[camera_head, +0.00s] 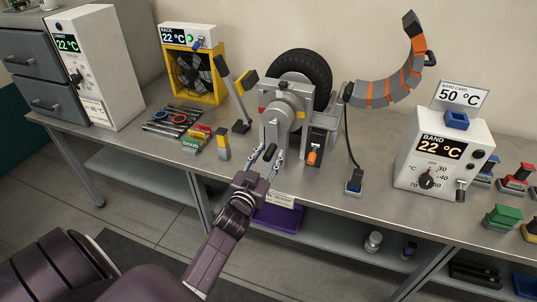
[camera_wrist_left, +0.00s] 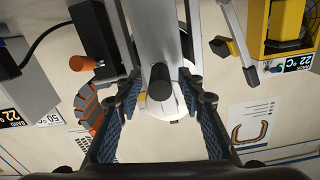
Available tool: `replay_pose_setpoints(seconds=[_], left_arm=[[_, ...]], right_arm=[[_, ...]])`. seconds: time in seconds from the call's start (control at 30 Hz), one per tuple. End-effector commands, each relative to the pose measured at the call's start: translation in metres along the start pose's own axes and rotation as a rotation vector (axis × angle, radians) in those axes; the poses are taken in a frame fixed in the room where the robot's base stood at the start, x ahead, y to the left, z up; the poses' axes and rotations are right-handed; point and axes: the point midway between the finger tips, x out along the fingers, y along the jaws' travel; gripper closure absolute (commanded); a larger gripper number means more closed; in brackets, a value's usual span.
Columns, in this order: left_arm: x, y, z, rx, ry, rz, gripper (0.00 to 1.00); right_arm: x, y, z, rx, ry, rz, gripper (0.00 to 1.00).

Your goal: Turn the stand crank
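The grey tyre stand (camera_head: 275,128) is on the bench and carries a black tyre (camera_head: 318,66). The crank's black handle (camera_head: 270,151) sticks out low at the front of the stand. My left gripper (camera_head: 265,161) is in front of the stand, its fingers on either side of the handle. In the left wrist view the handle (camera_wrist_left: 160,82) points at the camera between the spread fingers of my left gripper (camera_wrist_left: 167,100), with a gap on both sides. The rest of the crank is mostly hidden there. My right gripper is not in view.
An orange-handled lever (camera_head: 312,157) is just right of the crank. A curved orange band (camera_head: 385,90) and a band heater box (camera_head: 437,165) stand further right. A yellow fan unit (camera_head: 195,76), a grey-yellow clamp arm (camera_head: 233,95) and tools are left. The bench front edge is near my gripper.

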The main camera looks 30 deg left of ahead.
Motion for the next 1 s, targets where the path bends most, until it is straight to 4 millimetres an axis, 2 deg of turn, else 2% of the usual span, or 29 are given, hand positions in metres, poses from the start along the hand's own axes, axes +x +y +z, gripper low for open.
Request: replay_pose_setpoints(seconds=[0.17, 0.4, 0.5, 0.83, 1.0], left_arm=[[0.000, 0.000, 0.000, 0.000, 0.000, 0.000, 0.65], [0.000, 0.000, 0.000, 0.000, 0.000, 0.000, 0.92], [0.000, 0.000, 0.000, 0.000, 0.000, 0.000, 1.00], [0.000, -0.002, 0.000, 0.020, -0.001, 0.000, 1.00], [0.000, -0.014, 0.000, 0.177, -0.002, 0.000, 1.00]], right_arm=[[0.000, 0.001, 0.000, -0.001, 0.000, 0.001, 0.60], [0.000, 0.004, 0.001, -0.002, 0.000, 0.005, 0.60], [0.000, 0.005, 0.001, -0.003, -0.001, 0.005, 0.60], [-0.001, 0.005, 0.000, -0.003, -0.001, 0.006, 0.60], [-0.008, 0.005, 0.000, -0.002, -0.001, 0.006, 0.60]])
